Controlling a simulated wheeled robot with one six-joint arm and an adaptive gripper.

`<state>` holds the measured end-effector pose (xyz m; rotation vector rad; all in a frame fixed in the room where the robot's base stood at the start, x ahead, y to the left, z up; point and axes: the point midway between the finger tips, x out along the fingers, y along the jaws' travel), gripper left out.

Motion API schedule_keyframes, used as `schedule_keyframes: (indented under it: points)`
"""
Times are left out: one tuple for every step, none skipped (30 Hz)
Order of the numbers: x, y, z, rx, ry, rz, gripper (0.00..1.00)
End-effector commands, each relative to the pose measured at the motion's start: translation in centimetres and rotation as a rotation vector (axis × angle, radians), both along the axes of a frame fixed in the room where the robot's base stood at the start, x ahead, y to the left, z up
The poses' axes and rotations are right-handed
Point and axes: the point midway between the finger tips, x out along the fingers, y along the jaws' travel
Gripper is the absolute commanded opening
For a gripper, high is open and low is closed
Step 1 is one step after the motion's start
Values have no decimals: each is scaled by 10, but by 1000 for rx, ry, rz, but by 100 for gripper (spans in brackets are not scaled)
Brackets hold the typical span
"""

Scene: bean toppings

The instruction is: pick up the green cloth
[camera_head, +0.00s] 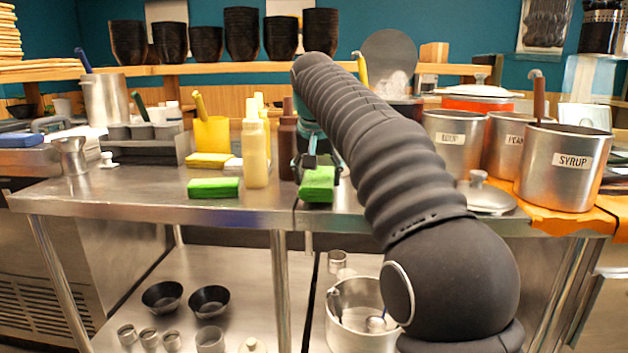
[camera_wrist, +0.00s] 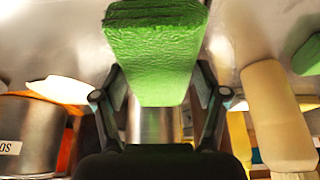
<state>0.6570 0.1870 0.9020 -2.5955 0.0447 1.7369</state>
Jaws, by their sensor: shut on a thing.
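A green cloth (camera_head: 317,187), block-shaped with a rough surface, is in my gripper (camera_head: 316,165) over the middle of the steel table. In the wrist view the same green cloth (camera_wrist: 155,55) lies between the two fingers of my gripper (camera_wrist: 160,88), which are shut on it. I cannot tell whether it touches the table. A second green cloth (camera_head: 213,187) lies on the table to the left; a green piece also shows at the right edge of the wrist view (camera_wrist: 309,56). My arm hides part of the table behind.
A pale yellow bottle (camera_head: 254,155) stands left of my gripper, with a dark brown bottle (camera_head: 287,145) close beside it. A yellow container (camera_head: 211,134) is behind. Pots, including a SYRUP pot (camera_head: 565,175), stand to the right. The table's front left is clear.

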Motion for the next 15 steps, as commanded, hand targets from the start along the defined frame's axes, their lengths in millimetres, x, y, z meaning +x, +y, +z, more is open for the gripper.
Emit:
schedule_keyframes:
  points:
    - [1,0,10,1,-2,0,37]
    - [1,0,16,1,-3,0,37]
    - [1,0,24,1,-3,0,37]
    - [1,0,31,2,-4,1,37]
    - [0,-4,34,1,-3,-2,37]
    - [-3,-14,36,2,-3,-6,37]
    - [-4,-20,39,1,-3,-5,37]
    - [-6,-26,43,1,-3,-5,37]
    - [-8,-35,48,2,-4,-7,37]
    - [-10,-41,52,1,-4,-6,37]
    - [-11,-47,56,1,-3,-6,37]
    - [-13,-55,61,1,-2,-6,37]
    - [-15,-61,65,2,-3,-5,37]
    - [-16,-67,68,2,-3,-5,37]
    - [-18,-74,73,2,-4,-5,37]
